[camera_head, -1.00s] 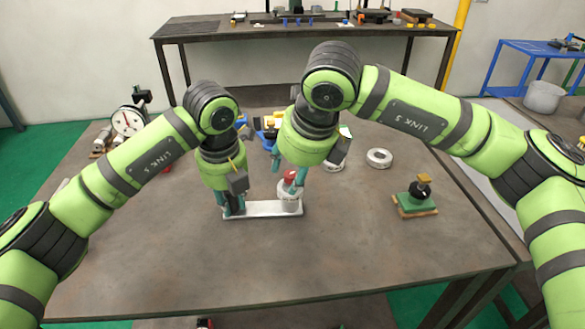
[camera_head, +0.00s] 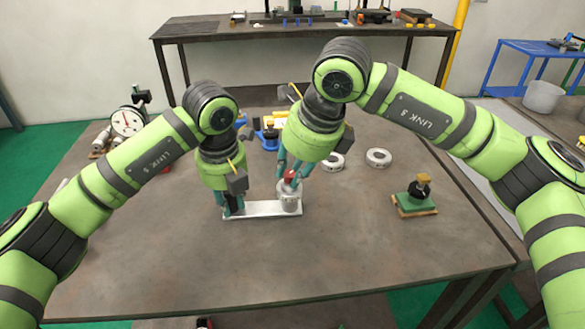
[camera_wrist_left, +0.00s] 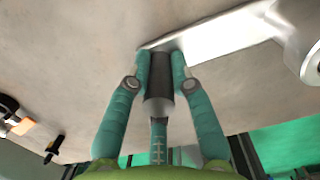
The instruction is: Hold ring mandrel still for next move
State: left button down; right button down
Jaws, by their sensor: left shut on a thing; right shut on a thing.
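The ring mandrel appears to be the pale metal bar (camera_head: 262,209) with a round grey body (camera_head: 289,201) at its right end and a dark upright grip at its left end. It lies on the table. My left gripper (camera_head: 232,207) is shut on the dark grip (camera_wrist_left: 158,92), which shows between its teal fingers in the left wrist view. A red knob (camera_head: 290,176) tops the grey body. My right gripper (camera_head: 291,179) is shut on the red knob from above, its fingers partly hiding it.
Two grey rings (camera_head: 378,157) lie behind to the right. A green block with a black and gold knob (camera_head: 419,193) stands at the right. A dial gauge (camera_head: 127,122) is at the back left. The front of the table (camera_head: 270,265) is clear.

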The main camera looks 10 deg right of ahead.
pick_arm(q)
jog(key=shift+f, duration=0.1)
pick_arm(e)
jog(key=shift+n+g, duration=0.3)
jog(key=shift+n, duration=1)
jog(key=shift+w, duration=0.1)
jog(key=c, duration=1.1)
grip_release()
jog(key=shift+r, duration=0.1)
jog(key=v, duration=1.2)
jog(key=shift+d, duration=0.2)
